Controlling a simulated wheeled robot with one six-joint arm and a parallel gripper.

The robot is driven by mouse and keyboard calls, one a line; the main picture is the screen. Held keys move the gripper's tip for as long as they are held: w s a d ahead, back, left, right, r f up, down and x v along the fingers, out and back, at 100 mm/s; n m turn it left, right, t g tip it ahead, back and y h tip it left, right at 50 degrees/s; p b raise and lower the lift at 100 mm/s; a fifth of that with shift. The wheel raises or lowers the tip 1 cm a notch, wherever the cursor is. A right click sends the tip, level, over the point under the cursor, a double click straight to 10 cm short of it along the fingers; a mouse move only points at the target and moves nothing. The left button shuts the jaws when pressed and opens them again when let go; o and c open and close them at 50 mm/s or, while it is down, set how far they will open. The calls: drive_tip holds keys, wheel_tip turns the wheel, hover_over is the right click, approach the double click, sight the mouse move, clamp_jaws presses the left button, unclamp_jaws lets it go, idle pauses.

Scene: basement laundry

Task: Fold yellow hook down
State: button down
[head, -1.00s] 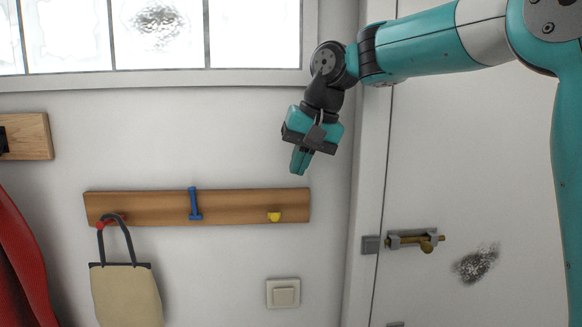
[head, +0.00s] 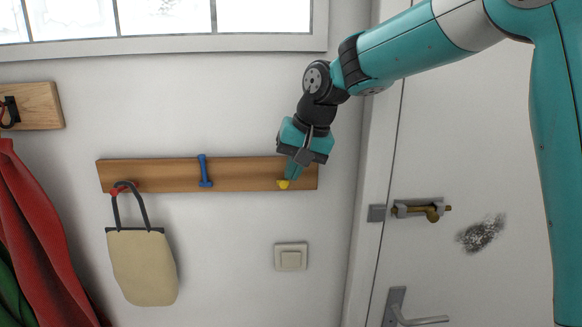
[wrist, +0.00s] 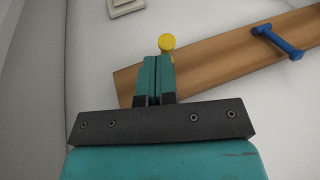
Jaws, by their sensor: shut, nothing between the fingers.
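The yellow hook (head: 283,184) is at the right end of the wooden hook board (head: 240,175) on the wall. It looks short in the head view, with its round end low on the board. In the wrist view, the yellow hook (wrist: 167,42) shows a round knob just beyond my fingertips. My gripper (head: 289,177) is shut and empty, its fingers pointing down at the hook. In the wrist view, my gripper (wrist: 158,62) has both fingers together and partly covers the hook's stem. I cannot tell whether they touch.
A blue hook (head: 204,172) stands upright mid-board. A beige bag (head: 142,266) hangs from the red hook (head: 118,190) at the left. A light switch (head: 291,257) is below the board. A door with a bolt (head: 420,209) stands to the right.

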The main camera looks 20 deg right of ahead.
drive_tip(key=b, duration=0.1)
drive_tip(key=s+f+t+b, duration=0.1)
drive_tip(key=b, duration=0.1)
drive_tip(key=shift+a+f, duration=0.3)
drive_tip(key=shift+a, duration=0.05)
drive_tip(key=shift+a+r, duration=0.1)
drive_tip(key=shift+w+a+r+p, duration=0.15)
drive_tip(key=shift+a+r+p, duration=0.1)
drive_tip(key=shift+r+p, duration=0.45)
drive_tip(key=a+p+v, duration=0.1)
drive_tip(key=p+v, duration=0.5)
drive_tip(key=v, duration=0.3)
drive_tip(key=s+a+f+n+g+b, duration=0.2)
drive_tip(key=s+f+n+b, duration=0.3)
drive_tip(key=s+f, duration=0.7)
drive_tip(key=s+a+f+n+g+y+b, duration=0.1)
drive_tip(key=s+f+n+b, duration=0.4)
drive_tip(key=s+f+b, duration=0.5)
drive_tip(key=s+a+f+g, duration=0.1)
drive_tip(key=s+a+f, duration=0.1)
drive_tip(key=s, duration=0.2)
drive_tip(key=shift+s+a, duration=0.2)
drive_tip(key=shift+s, duration=0.2)
